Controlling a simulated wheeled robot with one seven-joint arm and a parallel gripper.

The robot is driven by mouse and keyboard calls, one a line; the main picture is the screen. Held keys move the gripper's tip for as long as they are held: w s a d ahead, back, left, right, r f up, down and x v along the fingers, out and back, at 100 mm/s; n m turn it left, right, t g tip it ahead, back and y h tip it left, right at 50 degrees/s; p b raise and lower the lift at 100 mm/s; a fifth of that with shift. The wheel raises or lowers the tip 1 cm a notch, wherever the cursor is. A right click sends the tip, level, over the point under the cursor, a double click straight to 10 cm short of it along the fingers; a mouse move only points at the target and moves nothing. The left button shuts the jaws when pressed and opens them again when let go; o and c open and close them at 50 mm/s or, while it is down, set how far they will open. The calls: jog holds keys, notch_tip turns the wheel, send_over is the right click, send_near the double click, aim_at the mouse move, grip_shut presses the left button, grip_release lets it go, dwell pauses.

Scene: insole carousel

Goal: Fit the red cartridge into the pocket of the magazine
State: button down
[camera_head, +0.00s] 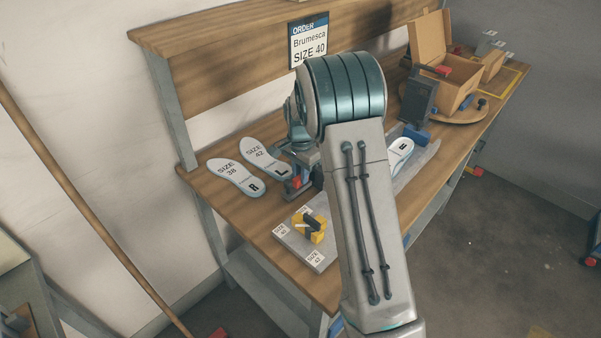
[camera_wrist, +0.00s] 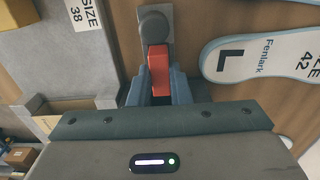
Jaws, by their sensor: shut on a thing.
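My gripper (camera_wrist: 158,90) is shut on the red cartridge (camera_wrist: 158,70), which shows between its two blue-grey fingers in the wrist view. A dark grey rounded piece (camera_wrist: 155,27) sits right at the cartridge's far end, over a lighter grey strip; I cannot tell whether they touch. In the head view a small red part (camera_head: 296,182) shows low at my gripper, beside the insoles, and my arm covers much of the bench. I cannot make out the magazine or its pocket for certain in either view.
Two insoles, size 38 (camera_head: 235,177) and size 42 (camera_head: 264,157), lie close left of my gripper. A grey plate (camera_head: 318,258) carries a yellow block (camera_head: 309,229) in front.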

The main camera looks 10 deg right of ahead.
jog(key=shift+f+b, duration=0.35)
jog(key=shift+f, duration=0.2)
jog(key=c, duration=1.3)
grip_release()
jog(key=shift+o, duration=0.2)
jog(key=shift+r, duration=0.15)
notch_tip(320, 180, up, 14)
jog(key=b, duration=0.1)
jog(key=shift+f, duration=0.2)
jog(key=shift+s, duration=0.1)
